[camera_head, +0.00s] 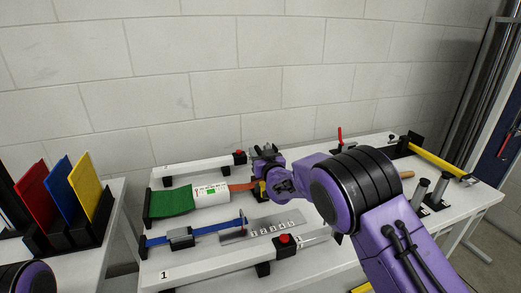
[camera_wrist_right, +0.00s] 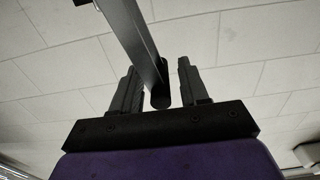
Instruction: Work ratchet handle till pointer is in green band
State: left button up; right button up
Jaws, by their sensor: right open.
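Contact cannot be told. The ratchet is largely hidden by my gripper in the head view. A white gauge (camera_head: 211,194) with a small green patch and red marks lies between the green webbing (camera_head: 172,201) and the orange strap (camera_head: 242,187). Its pointer is too small to read.
A blue bar clamp (camera_head: 207,231), a slotted metal plate (camera_head: 262,228) and rails with red buttons (camera_head: 284,239) lie in front. Red, blue and yellow panels (camera_head: 60,198) stand at left. A yellow bar (camera_head: 437,163) and grey posts (camera_head: 438,189) are at right. The block wall is close behind.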

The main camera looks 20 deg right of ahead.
jog(key=shift+w, duration=0.45)
grip_shut()
